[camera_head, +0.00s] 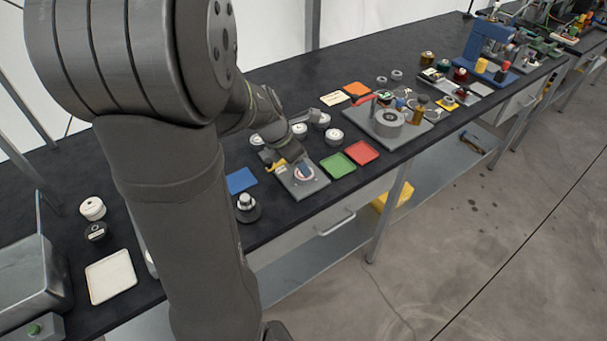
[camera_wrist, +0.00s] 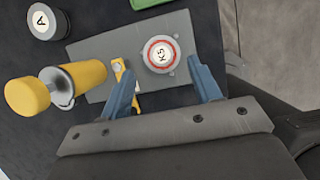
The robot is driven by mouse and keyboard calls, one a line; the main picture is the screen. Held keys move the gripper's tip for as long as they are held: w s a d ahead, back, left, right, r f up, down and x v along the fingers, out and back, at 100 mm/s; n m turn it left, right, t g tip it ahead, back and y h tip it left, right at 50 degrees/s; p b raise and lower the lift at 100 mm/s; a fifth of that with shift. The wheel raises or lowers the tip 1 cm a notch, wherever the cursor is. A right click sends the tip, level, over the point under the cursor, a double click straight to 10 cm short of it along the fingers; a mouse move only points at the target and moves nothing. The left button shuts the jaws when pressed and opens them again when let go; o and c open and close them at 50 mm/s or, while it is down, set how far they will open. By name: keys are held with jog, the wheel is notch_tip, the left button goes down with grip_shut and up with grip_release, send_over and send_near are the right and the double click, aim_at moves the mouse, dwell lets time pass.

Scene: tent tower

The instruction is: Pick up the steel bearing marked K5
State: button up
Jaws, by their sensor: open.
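The bearing marked K5 (camera_wrist: 161,54) has a white top with a red ring and sits on a grey plate (camera_wrist: 98,50). In the head view the bearing (camera_head: 305,172) shows on the same plate (camera_head: 300,187), close to my gripper. My gripper (camera_wrist: 160,75) is open, its two blue fingers reaching toward the bearing with nothing between them. The K5 bearing lies just beyond the fingertips, between their lines. In the head view my gripper (camera_head: 298,165) is small and partly hides the plate.
A yellow-handled tool (camera_wrist: 55,88) lies left of the fingers, and a yellow clamp (camera_wrist: 120,70) is by the left finger. A part marked A (camera_wrist: 45,20) stands at upper left. Blue (camera_head: 240,180), green (camera_head: 338,165) and red (camera_head: 362,152) trays lie near the plate.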

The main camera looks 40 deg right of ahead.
aim_at(300, 179)
jog(key=x, duration=0.5)
jog(key=shift+s+a, duration=0.1)
jog(key=shift+c, duration=0.4)
jog(key=c, duration=0.9)
jog(key=shift+o, duration=0.2)
jog(key=shift+r, duration=0.15)
